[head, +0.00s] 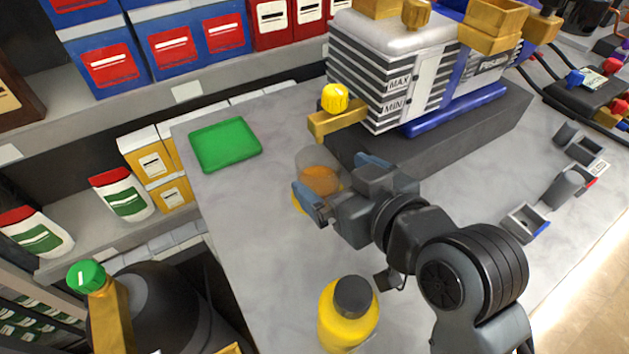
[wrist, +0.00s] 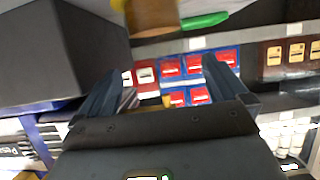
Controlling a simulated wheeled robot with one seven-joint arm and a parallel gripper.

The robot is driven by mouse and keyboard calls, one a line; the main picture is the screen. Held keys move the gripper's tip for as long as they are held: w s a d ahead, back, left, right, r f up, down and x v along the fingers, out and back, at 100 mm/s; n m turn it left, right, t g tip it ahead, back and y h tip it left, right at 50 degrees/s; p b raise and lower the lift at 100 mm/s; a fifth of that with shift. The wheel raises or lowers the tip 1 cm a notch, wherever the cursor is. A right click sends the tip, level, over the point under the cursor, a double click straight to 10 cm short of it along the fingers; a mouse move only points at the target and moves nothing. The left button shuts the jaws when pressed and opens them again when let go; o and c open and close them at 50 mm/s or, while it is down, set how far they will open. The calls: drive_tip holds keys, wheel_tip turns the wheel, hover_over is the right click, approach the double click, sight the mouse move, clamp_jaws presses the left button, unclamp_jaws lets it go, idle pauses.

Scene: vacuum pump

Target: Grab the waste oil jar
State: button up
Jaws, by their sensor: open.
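The waste oil jar (head: 318,178) is a clear container with orange-brown oil in it. It stands on the grey bench in front of the pump's dark base, with a bit of yellow at its foot. My gripper (head: 337,181) is open, its two blue-grey fingers spread on the near side of the jar and partly covering it. In the wrist view a brown and orange shape, likely the jar (wrist: 152,14), shows at the top edge, cut off. It lies above the gap between the open fingertips (wrist: 163,68). I cannot tell whether a finger touches it.
The vacuum pump (head: 400,75) with a yellow-capped spout (head: 335,98) stands behind the jar. A green tray (head: 225,145) lies to the left. A yellow bottle with a dark cap (head: 347,315) stands near the front. Bare bench lies left of the gripper.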

sight(309, 157)
drive_tip(key=x, duration=0.7)
drive_tip(key=shift+w+a+r+p, duration=0.1)
drive_tip(key=shift+w+a+p, duration=0.1)
drive_tip(key=shift+p, duration=0.2)
drive_tip(key=shift+d, duration=0.1)
drive_tip(key=shift+c, duration=0.2)
drive_tip(key=c, duration=1.1)
drive_tip(key=shift+c, duration=0.5)
drive_tip(key=shift+r, duration=0.1)
